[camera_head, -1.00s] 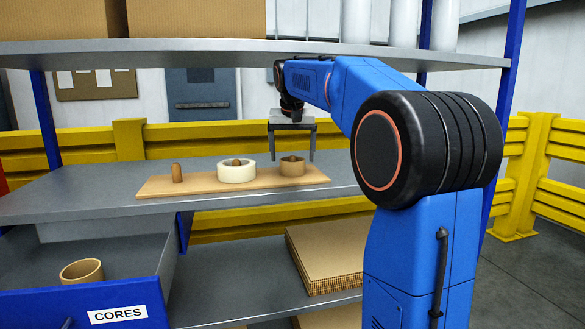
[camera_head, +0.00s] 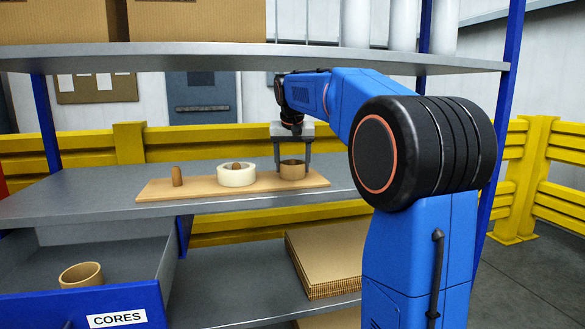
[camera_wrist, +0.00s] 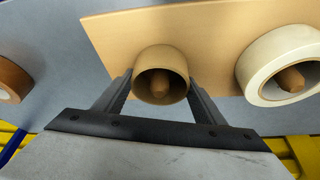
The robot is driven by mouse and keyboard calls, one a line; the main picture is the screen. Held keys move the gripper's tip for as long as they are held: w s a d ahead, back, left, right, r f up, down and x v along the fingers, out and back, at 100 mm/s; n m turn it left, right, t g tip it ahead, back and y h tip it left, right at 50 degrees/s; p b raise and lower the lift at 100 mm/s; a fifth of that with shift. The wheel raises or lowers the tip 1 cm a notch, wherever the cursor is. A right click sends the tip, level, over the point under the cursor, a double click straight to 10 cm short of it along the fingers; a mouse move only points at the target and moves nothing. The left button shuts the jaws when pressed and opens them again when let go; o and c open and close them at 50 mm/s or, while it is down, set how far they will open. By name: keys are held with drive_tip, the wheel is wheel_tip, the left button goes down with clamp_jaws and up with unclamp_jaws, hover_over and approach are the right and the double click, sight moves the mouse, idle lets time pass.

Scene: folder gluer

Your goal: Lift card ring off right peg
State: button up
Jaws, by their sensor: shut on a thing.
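The brown card ring (camera_head: 292,172) is around the right peg on the wooden board (camera_head: 212,188), at the board's right end. In the wrist view the right peg (camera_wrist: 163,84) shows inside the ring (camera_wrist: 160,56), with its tip within the ring's opening. My gripper (camera_head: 293,166) points down and is shut on the card ring, one finger on each side. Whether the ring's lower edge touches the board is hard to tell.
A cream tape ring (camera_head: 237,177) sits around the middle peg, close to the card ring. The left peg (camera_head: 177,176) is bare. An upper shelf (camera_head: 250,55) hangs above. A drawer marked CORES (camera_head: 110,310) holds a brown core (camera_head: 81,275).

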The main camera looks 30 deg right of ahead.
drive_tip(key=shift+r, duration=0.8)
drive_tip(key=shift+s+a+f+t+h, duration=0.1)
drive_tip(key=shift+s+a+t+h, duration=0.25)
drive_tip(key=shift+t, duration=0.3)
drive_tip(key=shift+s+t+h, duration=0.15)
drive_tip(key=shift+t+h, duration=0.3)
drive_tip(key=shift+t, duration=0.2)
drive_tip(key=shift+s, duration=0.1)
wheel_tip(320, 180, up, 6)
drive_tip(key=s+a, duration=0.1)
drive_tip(key=s+a+r+g+y, duration=0.1)
drive_tip(key=s+a, duration=0.4)
drive_tip(key=s, duration=0.4)
drive_tip(key=s+a+g, duration=0.1)
drive_tip(key=s+a, duration=0.4)
drive_tip(key=s, duration=0.4)
drive_tip(key=shift+s+a+r+g+y, duration=0.25)
drive_tip(key=shift+a+r+g+y, duration=0.1)
drive_tip(key=shift+a+g+y, duration=0.05)
